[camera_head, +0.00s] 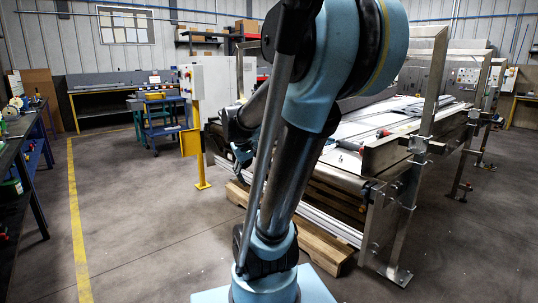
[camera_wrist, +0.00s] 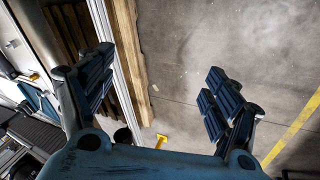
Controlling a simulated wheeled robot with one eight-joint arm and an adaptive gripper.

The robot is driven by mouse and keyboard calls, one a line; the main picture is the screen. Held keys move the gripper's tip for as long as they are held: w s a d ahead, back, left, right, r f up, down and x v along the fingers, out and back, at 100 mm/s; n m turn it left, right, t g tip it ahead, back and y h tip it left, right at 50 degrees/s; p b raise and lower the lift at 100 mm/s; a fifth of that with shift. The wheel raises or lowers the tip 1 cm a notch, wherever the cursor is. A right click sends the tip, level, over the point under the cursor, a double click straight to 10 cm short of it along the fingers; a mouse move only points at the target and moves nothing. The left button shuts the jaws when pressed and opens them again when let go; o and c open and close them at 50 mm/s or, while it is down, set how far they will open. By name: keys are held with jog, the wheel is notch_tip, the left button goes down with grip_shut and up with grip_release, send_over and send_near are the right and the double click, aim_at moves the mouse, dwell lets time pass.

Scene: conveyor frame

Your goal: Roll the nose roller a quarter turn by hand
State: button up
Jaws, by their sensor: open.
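The conveyor frame (camera_head: 432,110) stands to the right of my arm in the head view. In the wrist view a smooth grey cylinder (camera_wrist: 38,35), probably the same roller, runs along the upper left, beside my left finger. My gripper (camera_wrist: 158,88) is open, its ribbed dark fingers wide apart with nothing between them. I cannot tell whether the left finger touches the roller. In the head view the gripper is mostly hidden behind my arm.
Wooden beams (camera_head: 322,238) and light metal rails (camera_head: 330,222) lie low at the conveyor's near end. A steel upright (camera_head: 405,215) stands at its near right corner. The floor at left is clear.

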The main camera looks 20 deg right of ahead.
jog(key=w+d+r+h, duration=0.1)
jog(key=w+d+h, duration=0.25)
jog(key=w, duration=0.95)
jog(key=w+d+n+t+h, duration=0.15)
jog(key=w+d, duration=0.25)
jog(key=w, duration=0.9)
jog(key=w+d+r+h, duration=0.1)
jog(key=w+d+h, duration=0.25)
jog(key=w, duration=0.95)
jog(key=w+d+f+n+t+h, duration=0.25)
jog(key=w+f+h, duration=0.35)
jog(key=w+f, duration=1.4)
jog(key=shift+m, duration=0.3)
jog(key=x, duration=1.6)
jog(key=shift+d+f, duration=0.2)
jog(key=shift+d, duration=0.1)
jog(key=shift+c, duration=0.4)
jog(key=shift+s, duration=0.1)
jog(key=c, duration=0.9)
